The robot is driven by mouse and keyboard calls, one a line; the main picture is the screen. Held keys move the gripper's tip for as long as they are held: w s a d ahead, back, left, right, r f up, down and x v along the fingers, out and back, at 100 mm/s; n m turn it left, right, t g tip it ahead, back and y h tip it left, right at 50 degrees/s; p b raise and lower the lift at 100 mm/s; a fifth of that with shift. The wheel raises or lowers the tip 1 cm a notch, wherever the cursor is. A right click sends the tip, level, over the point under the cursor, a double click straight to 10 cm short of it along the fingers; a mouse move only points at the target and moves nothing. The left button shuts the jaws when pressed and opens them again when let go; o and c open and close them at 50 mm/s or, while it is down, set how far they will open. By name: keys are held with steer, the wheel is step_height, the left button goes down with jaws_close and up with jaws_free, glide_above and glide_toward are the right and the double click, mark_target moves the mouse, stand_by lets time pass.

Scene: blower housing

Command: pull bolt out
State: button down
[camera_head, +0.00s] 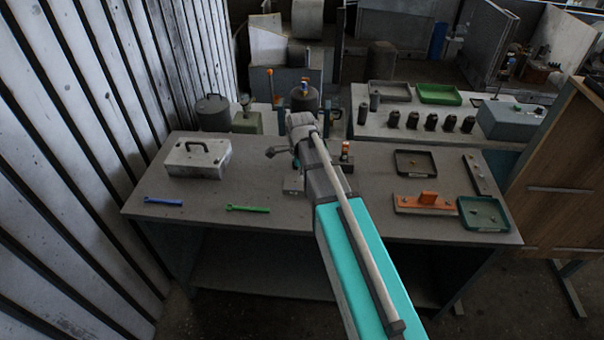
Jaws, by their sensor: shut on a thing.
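My gripper (278,151) is at the end of my arm, low over the middle of the bench, and I see it from behind and above. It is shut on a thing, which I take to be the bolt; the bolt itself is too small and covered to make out. A grey block-like part (292,186), perhaps the blower housing, sits on the bench under my wrist, mostly hidden by my arm. A small upright piece with an orange part (346,151) stands just right of my arm.
The grey bench (230,222) holds a grey lidded box (198,160), a blue wrench (163,201), a green wrench (248,209), a dark tray (414,150), an orange fixture (412,206) and a green tray (466,226). A second bench stands behind.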

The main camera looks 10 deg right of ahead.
steer(key=shift+r+p, duration=0.95)
steer(key=shift+r, duration=0.3)
steer(key=shift+f, duration=0.2)
